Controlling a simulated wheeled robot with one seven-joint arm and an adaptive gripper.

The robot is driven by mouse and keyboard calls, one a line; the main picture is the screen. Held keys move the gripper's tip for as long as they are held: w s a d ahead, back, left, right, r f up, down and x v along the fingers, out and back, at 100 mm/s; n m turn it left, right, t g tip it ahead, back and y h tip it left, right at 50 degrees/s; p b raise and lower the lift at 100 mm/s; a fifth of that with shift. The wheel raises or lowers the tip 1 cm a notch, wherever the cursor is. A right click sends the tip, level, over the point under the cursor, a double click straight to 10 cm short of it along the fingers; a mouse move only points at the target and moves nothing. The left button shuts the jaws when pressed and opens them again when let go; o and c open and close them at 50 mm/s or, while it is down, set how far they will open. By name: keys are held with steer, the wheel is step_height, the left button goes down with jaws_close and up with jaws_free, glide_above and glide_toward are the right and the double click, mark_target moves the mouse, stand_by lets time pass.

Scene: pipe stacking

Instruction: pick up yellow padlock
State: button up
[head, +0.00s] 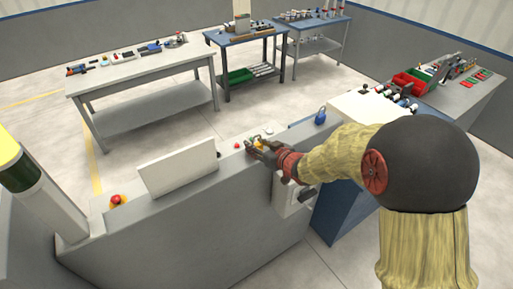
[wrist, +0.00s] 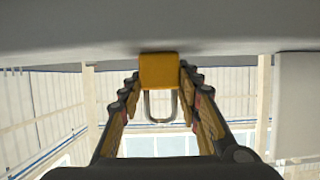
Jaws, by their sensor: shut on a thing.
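The yellow padlock (wrist: 159,70) is between my gripper's fingertips (wrist: 160,75) in the wrist view, its yellow body at the top and its grey shackle hanging toward the palm. My gripper is shut on it, one finger on each side. In the head view my gripper (head: 257,146) is at the top edge of the grey console, with a small bit of the yellow padlock (head: 262,145) showing between the fingers. Most of the padlock is hidden there by the fingers. I cannot tell whether it touches the console.
The grey console (head: 200,225) is under my gripper, with a white panel (head: 178,172) to the left and a red button (head: 237,145) close by. A blue padlock (head: 320,115) stands to the right. Workbenches (head: 140,68) stand farther back beyond open floor.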

steer(key=shift+r, duration=0.15)
steer(key=shift+r, duration=0.55)
steer(key=s+d+r+p, duration=0.2)
steer(key=s+d+r, duration=0.7)
steer(key=s+r, duration=0.1)
steer(key=shift+s+r, duration=0.3)
steer(key=shift+r, duration=0.55)
steer(key=shift+d, duration=0.1)
